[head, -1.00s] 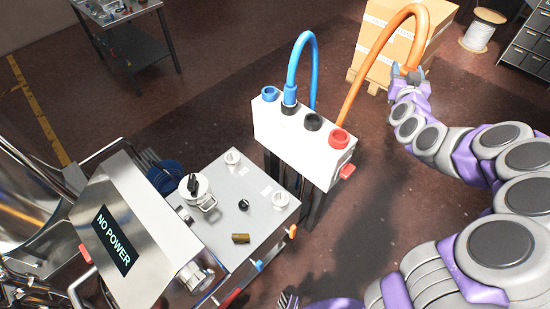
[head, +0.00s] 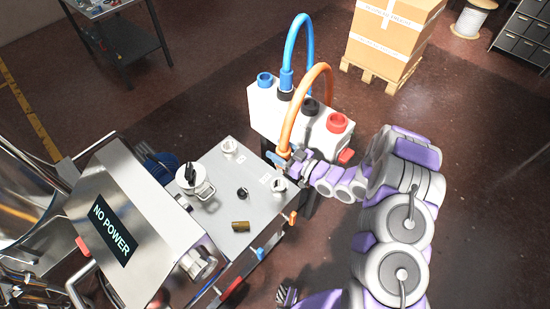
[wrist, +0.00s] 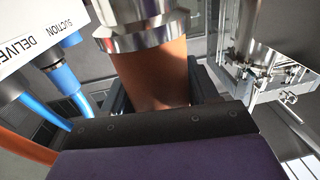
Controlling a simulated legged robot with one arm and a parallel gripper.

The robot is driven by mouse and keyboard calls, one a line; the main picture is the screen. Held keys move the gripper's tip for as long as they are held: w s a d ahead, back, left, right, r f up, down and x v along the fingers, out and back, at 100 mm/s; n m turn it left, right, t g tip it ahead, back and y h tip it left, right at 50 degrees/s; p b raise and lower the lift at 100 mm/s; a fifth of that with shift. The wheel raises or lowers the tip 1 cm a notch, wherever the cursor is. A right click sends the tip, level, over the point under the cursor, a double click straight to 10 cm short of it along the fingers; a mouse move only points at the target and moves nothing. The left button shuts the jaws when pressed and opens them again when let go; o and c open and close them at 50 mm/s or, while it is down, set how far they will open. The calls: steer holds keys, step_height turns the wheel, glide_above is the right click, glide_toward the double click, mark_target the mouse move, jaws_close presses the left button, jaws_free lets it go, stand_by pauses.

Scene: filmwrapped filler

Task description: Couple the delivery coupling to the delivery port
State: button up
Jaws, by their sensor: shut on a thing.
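My gripper (head: 287,156) is shut on the delivery coupling at the end of the orange hose (head: 310,82). In the wrist view the coupling (wrist: 146,38) has a silver ring above an orange body between the dark jaws. The steel machine top (head: 215,215) has two pale round ports, one at the back corner (head: 229,147) and one at the right edge (head: 279,184). My gripper is above and just behind the right one, with the coupling apparently apart from it. The port labels are too small to read, so I cannot tell which is the delivery port.
A white hose stand (head: 262,110) with blue, black and red sockets is close behind my gripper. A blue hose (head: 290,50) arches from it. A lidded canister (head: 192,182) and a brass piece (head: 240,226) occupy the machine top. A NO POWER panel (head: 112,228) is at left.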

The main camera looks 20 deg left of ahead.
steer(key=shift+s+a+f+n+g, duration=0.15)
steer(key=shift+s+f+n+g, duration=0.15)
steer(key=shift+s, duration=0.35)
steer(key=shift+s+a+f+n+g, duration=0.2)
steer(key=shift+s+f+g, duration=0.1)
steer(key=shift+s, duration=0.3)
steer(key=shift+d, duration=0.15)
step_height(320, 180, down, 10)
steer(key=b, duration=0.1)
steer(key=shift+r, duration=0.25)
stand_by(0.5)
steer(key=shift+d+f, duration=0.1)
steer(key=shift+f, duration=0.3)
stand_by(1.1)
steer(key=o, duration=1.5)
steer(key=v, duration=0.5)
steer(key=p+v, duration=0.1)
steer(key=v, duration=0.5)
steer(key=p+v, duration=0.1)
steer(key=v, duration=0.5)
steer(key=shift+s+d+f, duration=0.1)
steer(key=shift+d+f, duration=0.05)
steer(key=shift+f, duration=0.15)
